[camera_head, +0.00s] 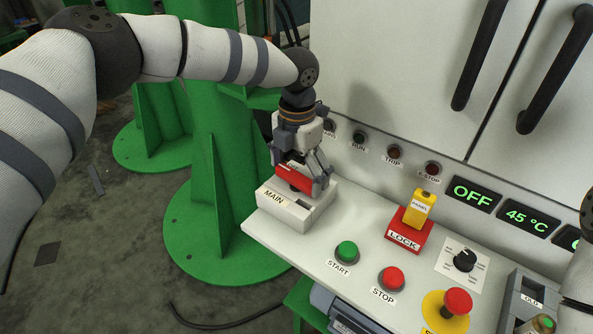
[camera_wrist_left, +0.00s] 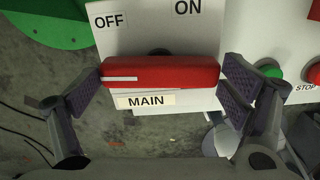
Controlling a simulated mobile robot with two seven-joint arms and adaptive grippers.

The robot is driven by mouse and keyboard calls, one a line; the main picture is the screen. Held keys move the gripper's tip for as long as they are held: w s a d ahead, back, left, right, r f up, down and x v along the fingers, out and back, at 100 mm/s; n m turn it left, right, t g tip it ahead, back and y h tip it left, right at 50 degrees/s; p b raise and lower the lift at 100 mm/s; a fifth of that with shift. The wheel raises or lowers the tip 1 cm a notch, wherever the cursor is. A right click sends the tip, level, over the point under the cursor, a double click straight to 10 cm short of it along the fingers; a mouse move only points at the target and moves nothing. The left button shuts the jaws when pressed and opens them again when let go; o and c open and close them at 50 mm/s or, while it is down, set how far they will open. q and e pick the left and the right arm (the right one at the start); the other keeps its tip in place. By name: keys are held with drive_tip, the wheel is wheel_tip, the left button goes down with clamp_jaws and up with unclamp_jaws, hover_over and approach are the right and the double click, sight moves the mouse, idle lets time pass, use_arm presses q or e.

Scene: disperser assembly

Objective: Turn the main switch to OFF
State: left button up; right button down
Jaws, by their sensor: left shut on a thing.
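The main switch is a white box (camera_head: 296,212) labelled MAIN at the panel's left end, with a red handle (camera_head: 293,178) on top. In the left wrist view the red handle (camera_wrist_left: 190,71) lies level across the picture, with a white mark on its left part. The OFF label (camera_wrist_left: 109,20) is at the upper left and the ON label (camera_wrist_left: 188,7) at the upper right. My left gripper (camera_head: 300,182) points down over the box and is shut on the handle, one finger at each end. My right gripper is not in view.
On the panel are a green START button (camera_head: 346,250), a red STOP button (camera_head: 391,278), a yellow key in a red LOCK block (camera_head: 408,237), a selector knob (camera_head: 464,261) and a red mushroom button (camera_head: 457,301). A display reads OFF (camera_head: 474,193). Cabinet doors rise behind.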

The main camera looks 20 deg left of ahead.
sight(297, 175)
use_arm(q)
drive_tip(key=shift+n, duration=0.5)
drive_tip(key=o, duration=0.9)
drive_tip(key=shift+c, duration=0.2)
wheel_tip(297, 175, up, 12)
